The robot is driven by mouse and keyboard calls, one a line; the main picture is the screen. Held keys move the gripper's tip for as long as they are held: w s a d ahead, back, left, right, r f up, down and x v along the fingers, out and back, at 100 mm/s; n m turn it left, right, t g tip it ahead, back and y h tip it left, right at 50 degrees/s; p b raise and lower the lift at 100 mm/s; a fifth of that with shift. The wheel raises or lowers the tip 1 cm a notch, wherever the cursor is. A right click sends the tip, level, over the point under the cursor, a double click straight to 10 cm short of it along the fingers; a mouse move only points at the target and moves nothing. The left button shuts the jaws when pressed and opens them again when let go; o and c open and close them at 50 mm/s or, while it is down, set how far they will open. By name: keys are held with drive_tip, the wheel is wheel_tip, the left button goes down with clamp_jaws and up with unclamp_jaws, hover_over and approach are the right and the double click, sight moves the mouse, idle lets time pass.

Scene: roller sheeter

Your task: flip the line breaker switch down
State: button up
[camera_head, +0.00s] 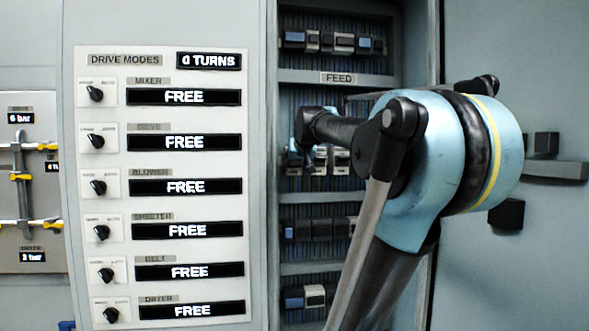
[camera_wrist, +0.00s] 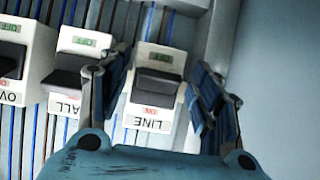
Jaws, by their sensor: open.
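The line breaker (camera_wrist: 147,118) is a white block with a dark switch (camera_wrist: 157,84). It appears upside down in the wrist view, marked LINE, with OFF and ON labels at opposite ends of the switch. My gripper (camera_wrist: 160,95) is open, with one finger on each side of this breaker in the picture. I cannot tell whether either finger touches it. In the head view, my gripper (camera_head: 303,150) reaches into the open cabinet at the breaker row under the FEED label, and my arm hides part of that row.
Similar breakers, one marked ALL (camera_wrist: 78,70) and another (camera_wrist: 22,60) partly cut off, stand close to the left in the wrist view. A plain cabinet wall (camera_wrist: 275,60) is to the right. In the head view, a drive modes panel (camera_head: 160,200) stands left of the cabinet.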

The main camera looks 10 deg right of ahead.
drive_tip(key=v, duration=1.2)
drive_tip(key=shift+w, duration=0.1)
idle(0.4)
drive_tip(key=s+f+g, duration=0.3)
drive_tip(key=s+f, duration=0.4)
drive_tip(key=f, duration=0.9)
drive_tip(key=s+f+g, duration=0.3)
drive_tip(key=s+f, duration=0.5)
drive_tip(key=f, duration=0.8)
drive_tip(key=s+f+g, duration=0.4)
drive_tip(key=s+f, duration=0.4)
drive_tip(key=f, duration=0.8)
drive_tip(key=shift+s+a+f, duration=0.15)
drive_tip(key=shift+s+f, duration=0.05)
drive_tip(key=shift+f, duration=0.1)
